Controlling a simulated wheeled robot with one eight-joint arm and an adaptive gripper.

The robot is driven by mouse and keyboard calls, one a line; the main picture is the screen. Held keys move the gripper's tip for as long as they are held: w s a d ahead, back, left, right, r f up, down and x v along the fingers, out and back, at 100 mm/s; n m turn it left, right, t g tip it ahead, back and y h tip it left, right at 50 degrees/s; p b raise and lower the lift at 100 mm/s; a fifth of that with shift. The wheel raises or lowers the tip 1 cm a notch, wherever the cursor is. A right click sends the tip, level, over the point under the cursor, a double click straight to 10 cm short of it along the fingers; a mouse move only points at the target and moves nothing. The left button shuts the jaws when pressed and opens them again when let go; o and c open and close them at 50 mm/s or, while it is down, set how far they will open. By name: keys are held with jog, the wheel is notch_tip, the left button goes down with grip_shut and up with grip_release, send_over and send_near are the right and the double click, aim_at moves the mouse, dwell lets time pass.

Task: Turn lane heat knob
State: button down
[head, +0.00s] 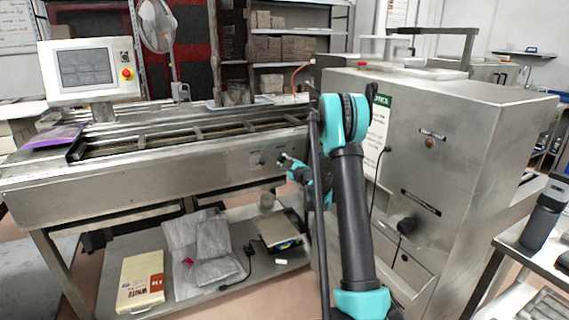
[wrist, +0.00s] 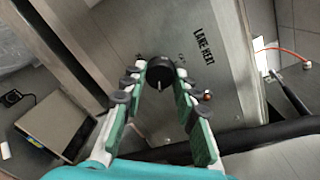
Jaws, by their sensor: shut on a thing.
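The lane heat knob (wrist: 160,69) is a round black knob with a light pointer mark, on a metal panel beside the printed words LANE HEAT (wrist: 203,46) in the wrist view. My gripper (wrist: 160,68) has its green-padded fingers on both sides of the knob, the tips closed against it. In the head view my gripper (head: 284,160) reaches the front face of the conveyor at its small control panel (head: 265,158). The knob itself cannot be made out clearly there.
A small red-tipped part (wrist: 207,96) sits beside the right finger. The metal cabinet (head: 460,130) stands close on the right of my arm. Below the conveyor, a shelf (head: 205,299) holds grey bags (head: 200,250), a scale (head: 278,232) and a box (head: 141,281).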

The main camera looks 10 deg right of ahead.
jog(key=c, duration=1.2)
grip_release()
jog(key=shift+o, duration=0.2)
jog(key=v, duration=1.2)
jog(key=s+a+n+g, duration=0.3)
jog(key=s+a+n, duration=0.1)
jog(key=s+n, duration=0.4)
jog(key=s+a+n+g, duration=0.4)
jog(key=s+n, duration=0.1)
jog(key=s, duration=0.6)
jog(key=s+d+f+n+g+h, duration=0.1)
jog(key=s+d+f+n+h, duration=0.1)
jog(key=s, duration=0.6)
jog(key=s+d+f+n+g+h, duration=0.2)
jog(key=s+d+f+n, duration=0.1)
jog(key=s, duration=0.5)
jog(key=s+d+f+n+g+h, duration=0.1)
jog(key=s+d+f+n+g, duration=0.1)
jog(key=s, duration=0.7)
jog(key=shift+d+f+n+h, duration=0.45)
jog(key=shift+f+n, duration=0.25)
jog(key=shift+n, duration=0.5)
